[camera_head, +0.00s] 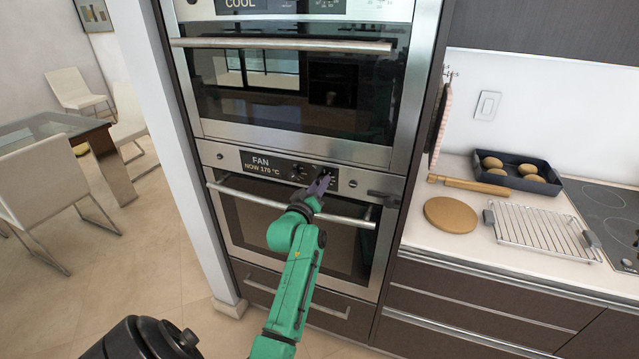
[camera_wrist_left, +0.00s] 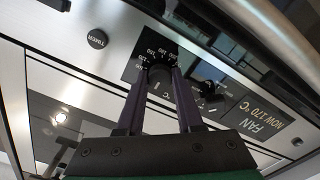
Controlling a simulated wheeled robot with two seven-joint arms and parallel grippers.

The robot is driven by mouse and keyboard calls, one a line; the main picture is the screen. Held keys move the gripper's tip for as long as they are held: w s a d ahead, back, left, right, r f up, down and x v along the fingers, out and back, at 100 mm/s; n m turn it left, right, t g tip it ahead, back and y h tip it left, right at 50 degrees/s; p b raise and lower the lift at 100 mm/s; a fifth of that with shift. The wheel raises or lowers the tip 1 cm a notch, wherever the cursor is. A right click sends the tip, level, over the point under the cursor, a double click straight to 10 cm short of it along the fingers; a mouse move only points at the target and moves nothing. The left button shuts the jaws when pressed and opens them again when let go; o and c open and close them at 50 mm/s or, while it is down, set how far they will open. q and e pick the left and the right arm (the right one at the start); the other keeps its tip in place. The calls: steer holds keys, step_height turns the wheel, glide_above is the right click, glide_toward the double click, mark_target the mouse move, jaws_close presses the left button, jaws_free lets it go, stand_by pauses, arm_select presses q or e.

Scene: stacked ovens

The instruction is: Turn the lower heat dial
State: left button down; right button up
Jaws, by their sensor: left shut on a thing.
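The lower oven's heat dial (camera_wrist_left: 160,74) is a small dark knob with a ring of white numbers, seen in the left wrist view. My left gripper (camera_head: 322,182) reaches up to the lower control panel in the head view. Its two purple fingers (camera_wrist_left: 161,84) are shut on the dial, one on each side. In the head view the fingers partly hide the dial. Left of it, the lower display (camera_head: 262,165) reads FAN and NOW with a temperature of about 170 °C. My right gripper is not seen.
A second dark dial (camera_wrist_left: 209,95) sits close beside the heat dial, and a TIMER knob (camera_wrist_left: 97,39) is on its other side. The lower oven's bar handle (camera_head: 245,194) runs just below the panel. The upper oven (camera_head: 290,95) is above. A counter (camera_head: 420,240) is at the right.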

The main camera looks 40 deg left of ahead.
arm_select(q)
steer(key=shift+f, duration=0.1)
stand_by(0.3)
steer(key=c, duration=0.5)
jaws_free()
steer(key=shift+c, duration=0.2)
steer(key=b+v, duration=0.3)
steer(key=v, duration=1.1)
steer(key=shift+s, duration=0.3)
steer(key=shift+d, duration=0.15)
